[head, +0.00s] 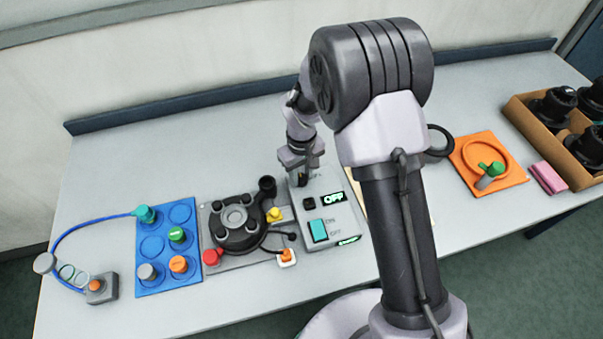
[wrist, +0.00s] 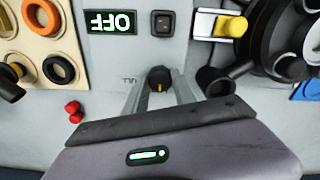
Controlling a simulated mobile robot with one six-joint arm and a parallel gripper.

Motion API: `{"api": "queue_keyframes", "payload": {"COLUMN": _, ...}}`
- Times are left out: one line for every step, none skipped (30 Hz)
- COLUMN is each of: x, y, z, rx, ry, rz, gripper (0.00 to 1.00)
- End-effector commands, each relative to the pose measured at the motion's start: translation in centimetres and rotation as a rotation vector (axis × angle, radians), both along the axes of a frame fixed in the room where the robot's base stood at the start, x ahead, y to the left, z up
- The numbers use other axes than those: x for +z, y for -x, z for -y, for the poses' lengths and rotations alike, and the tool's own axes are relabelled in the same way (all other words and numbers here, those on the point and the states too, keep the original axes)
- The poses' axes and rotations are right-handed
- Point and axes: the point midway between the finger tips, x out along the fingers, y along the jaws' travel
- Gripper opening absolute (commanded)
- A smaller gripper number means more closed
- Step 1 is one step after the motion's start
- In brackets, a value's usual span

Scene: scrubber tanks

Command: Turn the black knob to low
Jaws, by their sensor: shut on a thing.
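The black knob (wrist: 160,77) with an orange pointer mark sits on a grey control box (wrist: 118,62), and in the wrist view it is between the fingers of my gripper (wrist: 160,88). The fingers are shut on the knob. In the head view my gripper (head: 302,176) is at the back end of the control box (head: 345,222), and the knob is hidden there. The box's display (head: 334,197) reads OFF, and it appears upside down in the wrist view. The marks around the knob are too small to read.
A black switch (head: 309,204) and a teal rocker switch (head: 318,231) are on the same box. A black round pump part (head: 237,222) with a hose stands close on the left. A blue tray (head: 153,246) with coloured caps lies further left. An orange plate (head: 505,151) lies right.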

Motion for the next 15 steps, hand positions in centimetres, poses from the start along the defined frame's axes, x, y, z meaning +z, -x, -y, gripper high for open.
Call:
{"api": "queue_keyframes", "payload": {"x": 0.06, "y": -0.07, "z": -0.02, "rx": 0.002, "ry": 0.000, "rz": 0.002, "gripper": 0.00}}
{"api": "queue_keyframes", "payload": {"x": 0.06, "y": -0.07, "z": -0.02, "rx": 0.002, "ry": 0.000, "rz": 0.002, "gripper": 0.00}}
{"api": "queue_keyframes", "payload": {"x": 0.06, "y": -0.07, "z": -0.02, "rx": 0.001, "ry": 0.000, "rz": 0.002, "gripper": 0.00}}
{"api": "queue_keyframes", "payload": {"x": 0.06, "y": -0.07, "z": -0.02, "rx": 0.001, "ry": 0.000, "rz": 0.002, "gripper": 0.00}}
{"api": "queue_keyframes", "payload": {"x": 0.06, "y": -0.07, "z": -0.02, "rx": 0.001, "ry": 0.000, "rz": 0.002, "gripper": 0.34}}
{"api": "queue_keyframes", "payload": {"x": 0.06, "y": -0.07, "z": -0.02, "rx": 0.001, "ry": 0.000, "rz": 0.002, "gripper": 0.41}}
{"api": "queue_keyframes", "payload": {"x": 0.06, "y": -0.07, "z": -0.02, "rx": 0.001, "ry": 0.000, "rz": 0.002, "gripper": 0.47}}
{"api": "queue_keyframes", "payload": {"x": 0.05, "y": -0.06, "z": -0.01, "rx": 0.001, "ry": 0.000, "rz": 0.002, "gripper": 0.53}}
{"api": "queue_keyframes", "payload": {"x": 0.05, "y": -0.05, "z": -0.01, "rx": 0.001, "ry": 0.000, "rz": 0.002, "gripper": 0.53}}
{"api": "queue_keyframes", "payload": {"x": 0.04, "y": -0.05, "z": -0.02, "rx": 0.000, "ry": 0.000, "rz": 0.001, "gripper": 0.53}}
{"api": "queue_keyframes", "payload": {"x": 0.04, "y": -0.04, "z": -0.01, "rx": 0.000, "ry": 0.000, "rz": 0.001, "gripper": 0.53}}
{"api": "queue_keyframes", "payload": {"x": 0.03, "y": -0.03, "z": -0.01, "rx": 0.000, "ry": 0.000, "rz": 0.001, "gripper": 0.53}}
{"api": "queue_keyframes", "payload": {"x": 0.03, "y": -0.03, "z": -0.01, "rx": 0.000, "ry": 0.000, "rz": 0.001, "gripper": 0.53}}
{"api": "queue_keyframes", "payload": {"x": 0.03, "y": -0.03, "z": -0.01, "rx": 0.000, "ry": 0.000, "rz": 0.001, "gripper": 0.53}}
{"api": "queue_keyframes", "payload": {"x": 0.02, "y": -0.02, "z": 0.00, "rx": 0.000, "ry": -0.001, "rz": 0.001, "gripper": 0.53}}
